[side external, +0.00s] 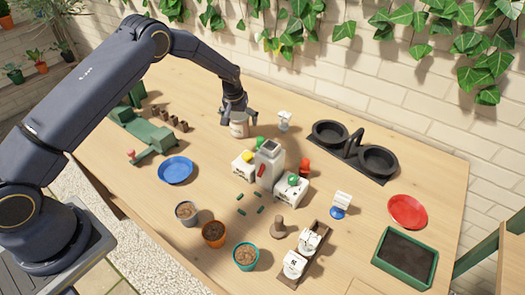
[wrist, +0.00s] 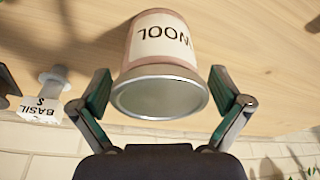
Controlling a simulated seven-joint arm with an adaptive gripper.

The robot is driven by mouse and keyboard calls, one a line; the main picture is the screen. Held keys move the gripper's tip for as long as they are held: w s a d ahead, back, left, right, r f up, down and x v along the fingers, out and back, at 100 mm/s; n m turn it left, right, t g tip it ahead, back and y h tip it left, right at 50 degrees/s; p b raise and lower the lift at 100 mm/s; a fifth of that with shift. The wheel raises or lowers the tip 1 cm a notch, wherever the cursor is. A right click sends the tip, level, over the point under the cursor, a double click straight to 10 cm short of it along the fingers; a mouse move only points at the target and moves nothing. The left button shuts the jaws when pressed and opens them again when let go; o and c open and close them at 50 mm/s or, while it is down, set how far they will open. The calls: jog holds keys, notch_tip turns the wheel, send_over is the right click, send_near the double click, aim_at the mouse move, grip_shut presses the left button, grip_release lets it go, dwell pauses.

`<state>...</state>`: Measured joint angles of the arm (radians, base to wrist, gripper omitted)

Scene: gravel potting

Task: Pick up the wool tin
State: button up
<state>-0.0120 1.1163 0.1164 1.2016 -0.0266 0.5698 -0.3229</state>
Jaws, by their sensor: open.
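The wool tin (wrist: 160,62) is a pinkish round tin with a cream label reading WOOL and a metal rim, seen upside down in the wrist view. In the side external view the tin (side external: 239,125) stands on the table towards the back, just below my gripper (side external: 238,114). My gripper also shows in the wrist view (wrist: 160,85), with its two green-padded fingers spread on either side of the tin's rim. A gap shows between each finger and the tin.
A small white BASIL marker (wrist: 42,100) stands near the tin; in the side view a white marker (side external: 284,120) is just right of it. White boxes (side external: 245,165) and a grey bottle (side external: 268,165) stand in front. A blue plate (side external: 175,170) lies to the left.

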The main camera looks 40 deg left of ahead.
jog(key=shift+c, duration=0.4)
jog(key=c, duration=1.3)
jog(key=shift+r, duration=0.1)
